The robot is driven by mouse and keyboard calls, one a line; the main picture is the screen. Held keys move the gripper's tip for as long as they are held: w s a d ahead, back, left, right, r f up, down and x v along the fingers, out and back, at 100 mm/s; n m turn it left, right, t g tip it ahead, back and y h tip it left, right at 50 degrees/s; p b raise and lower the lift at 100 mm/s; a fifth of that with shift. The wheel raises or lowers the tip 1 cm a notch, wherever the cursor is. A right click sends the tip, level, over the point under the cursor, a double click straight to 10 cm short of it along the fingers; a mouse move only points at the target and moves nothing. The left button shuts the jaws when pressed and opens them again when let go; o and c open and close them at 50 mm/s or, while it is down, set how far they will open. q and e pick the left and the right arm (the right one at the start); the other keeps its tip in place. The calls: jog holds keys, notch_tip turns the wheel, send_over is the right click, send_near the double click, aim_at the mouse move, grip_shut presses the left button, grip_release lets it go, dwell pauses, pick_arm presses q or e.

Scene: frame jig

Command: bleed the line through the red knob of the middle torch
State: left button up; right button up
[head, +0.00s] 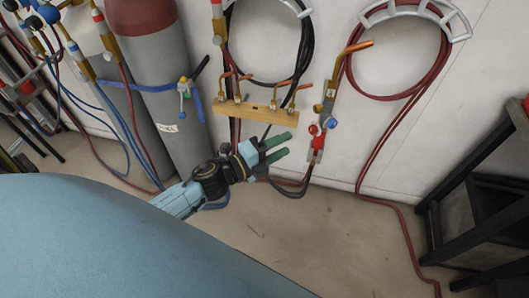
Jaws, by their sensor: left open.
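A brass torch (331,90) with a copper tip hangs upright against the white wall, right of the wooden nozzle rack. Low on it are a small red knob (312,129) and a blue knob (332,123), above a red fitting (317,148). I cannot tell for sure whether it is the middle torch. My left gripper (283,147) has green fingers, open and empty, pointing right toward the red fitting. In the picture a gap shows between the fingertips and the torch. My right gripper is out of view.
The wooden rack (250,113) with several copper nozzles is above my left gripper. Grey gas cylinders (168,85) stand left. A red hose (437,60) hangs on the wall and trails across the floor. A dark bench (480,195) is at right.

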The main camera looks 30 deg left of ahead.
pick_arm(q)
jog(key=shift+v, duration=2.6)
